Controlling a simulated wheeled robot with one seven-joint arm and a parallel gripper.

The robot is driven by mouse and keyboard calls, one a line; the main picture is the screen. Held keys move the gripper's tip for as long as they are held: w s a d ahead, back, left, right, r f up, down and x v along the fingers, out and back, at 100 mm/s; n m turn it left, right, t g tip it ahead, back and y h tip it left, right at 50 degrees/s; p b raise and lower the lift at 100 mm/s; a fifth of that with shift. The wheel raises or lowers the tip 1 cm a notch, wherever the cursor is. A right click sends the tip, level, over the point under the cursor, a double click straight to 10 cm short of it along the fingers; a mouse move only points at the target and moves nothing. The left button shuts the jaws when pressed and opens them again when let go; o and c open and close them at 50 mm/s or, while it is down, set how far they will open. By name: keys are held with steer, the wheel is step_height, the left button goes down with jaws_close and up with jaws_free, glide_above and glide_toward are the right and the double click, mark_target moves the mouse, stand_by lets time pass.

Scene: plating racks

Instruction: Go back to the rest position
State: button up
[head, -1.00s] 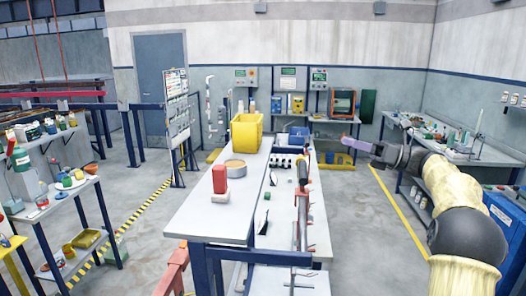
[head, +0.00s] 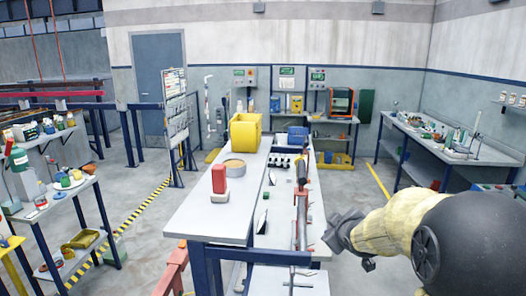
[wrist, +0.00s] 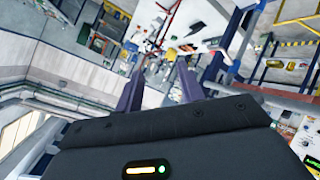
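My gripper shows in the wrist view (wrist: 158,80) as two purple fingers standing apart with nothing between them. In the head view the dark hand (head: 346,234) is at the lower right, beside the right edge of the white-topped bench (head: 205,217), over the floor side. Its fingers cannot be made out there. My arm has a pale yellow cover and a large dark joint at the right edge.
A cluttered side table (head: 408,132) is at the back right. Shelves (head: 92,186) stand at left. Floor between is clear.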

steer(key=s+a+f+m+g, duration=0.2)
steer(key=s+f+m+g, duration=0.3)
steer(key=s, duration=0.7)
steer(key=s+a+f+m+g, duration=0.2)
steer(key=s+f+m+g, duration=0.15)
steer(key=s+f, duration=0.65)
steer(key=shift+g, duration=0.25)
steer(key=s+f+b, duration=0.1)
steer(key=b, duration=0.1)
steer(key=s+f+b, duration=0.1)
steer(key=f+b, duration=0.1)
steer(key=s+f+b, duration=0.1)
steer(key=b, duration=0.1)
steer(key=shift+a+f+b, duration=0.2)
steer(key=shift+f+b, duration=0.15)
steer(key=shift+f, duration=0.05)
steer(key=shift+s, duration=0.15)
